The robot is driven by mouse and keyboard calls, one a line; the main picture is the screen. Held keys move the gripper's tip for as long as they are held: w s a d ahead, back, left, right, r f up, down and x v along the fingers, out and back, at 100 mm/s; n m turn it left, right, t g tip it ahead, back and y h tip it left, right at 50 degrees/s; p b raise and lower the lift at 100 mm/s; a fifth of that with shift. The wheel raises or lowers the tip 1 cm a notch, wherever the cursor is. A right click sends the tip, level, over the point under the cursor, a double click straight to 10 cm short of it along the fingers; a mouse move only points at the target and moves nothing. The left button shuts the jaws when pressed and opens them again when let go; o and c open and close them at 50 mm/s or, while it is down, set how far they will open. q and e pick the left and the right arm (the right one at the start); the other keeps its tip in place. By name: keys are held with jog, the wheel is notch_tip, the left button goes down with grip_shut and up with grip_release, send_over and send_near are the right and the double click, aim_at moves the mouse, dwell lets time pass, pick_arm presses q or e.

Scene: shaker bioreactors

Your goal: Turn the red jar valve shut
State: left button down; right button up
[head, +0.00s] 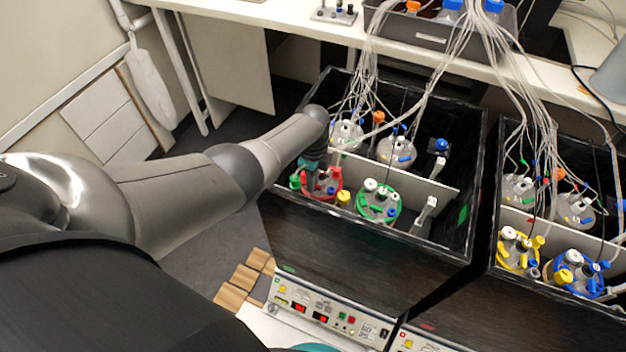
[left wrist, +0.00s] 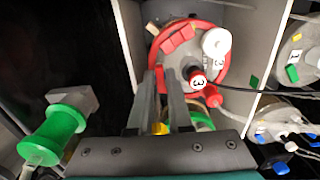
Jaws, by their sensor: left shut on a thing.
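The red jar, with a red ring around its lid (head: 337,180), stands in the front left of the left black shaker box. My left gripper (head: 312,168) reaches down over it from the upper left and hides part of its lid. In the left wrist view the red jar (left wrist: 222,72) shows its red ring, a white cap and a red cap marked 3. There my left gripper (left wrist: 163,76) is shut at the near left side of the lid. A small red part, seemingly the red jar valve (left wrist: 161,82), shows between the fingers, mostly hidden. My right gripper is not in view.
A green-ringed jar (head: 379,201) stands right of the red one. Clear jars with many tubes stand behind a white divider (head: 400,174). A second shaker box (head: 492,222) holds yellow and blue jars. A green fitting (left wrist: 55,130) is left of the gripper.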

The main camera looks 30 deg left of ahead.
pick_arm(q)
jog(key=c, duration=0.8)
grip_release()
jog(key=shift+c, duration=0.2)
jog(key=shift+r+p, duration=0.4)
jog(key=shift+r, duration=0.2)
notch_tip(320, 180, up, 14)
jog(key=p, duration=0.6)
